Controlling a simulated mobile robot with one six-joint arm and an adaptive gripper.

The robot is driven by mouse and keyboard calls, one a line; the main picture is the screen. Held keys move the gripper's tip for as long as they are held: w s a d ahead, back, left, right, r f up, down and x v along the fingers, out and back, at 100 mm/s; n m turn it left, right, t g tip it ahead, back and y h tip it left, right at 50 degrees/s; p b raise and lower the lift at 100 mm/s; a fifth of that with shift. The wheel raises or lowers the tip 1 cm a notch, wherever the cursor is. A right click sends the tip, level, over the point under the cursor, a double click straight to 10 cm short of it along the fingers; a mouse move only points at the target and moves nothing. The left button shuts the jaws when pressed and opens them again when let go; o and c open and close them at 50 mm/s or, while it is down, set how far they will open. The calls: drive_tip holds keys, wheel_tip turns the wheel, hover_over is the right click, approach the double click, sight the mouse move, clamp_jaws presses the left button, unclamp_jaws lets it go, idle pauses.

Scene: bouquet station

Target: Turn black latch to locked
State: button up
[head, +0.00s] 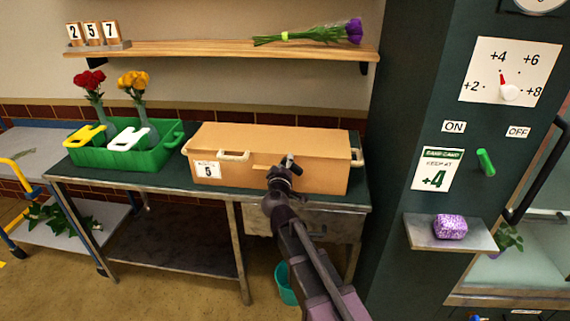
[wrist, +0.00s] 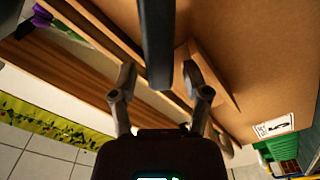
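A long brown cardboard box (head: 240,140) lies on the dark-topped table, with rope handles at its ends and a "5" label on its front. My gripper (head: 289,160) is at the front of this box, right of its middle. In the wrist view my gripper (wrist: 160,72) has its two fingers spread apart, and nothing is clamped between them. A dark bar (wrist: 156,40) runs down from the top edge of the wrist view into the gap between the fingers. It may be the black latch, but I cannot tell. In the head view my gripper covers that spot.
A shelf (head: 210,48) with purple flowers is above. At right, a dark cabinet holds a dial, a green ON/OFF lever (head: 486,162) and a small ledge (head: 425,231).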

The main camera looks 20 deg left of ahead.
drive_tip(key=shift+r+m, duration=0.1)
drive_tip(key=shift+m, duration=0.3)
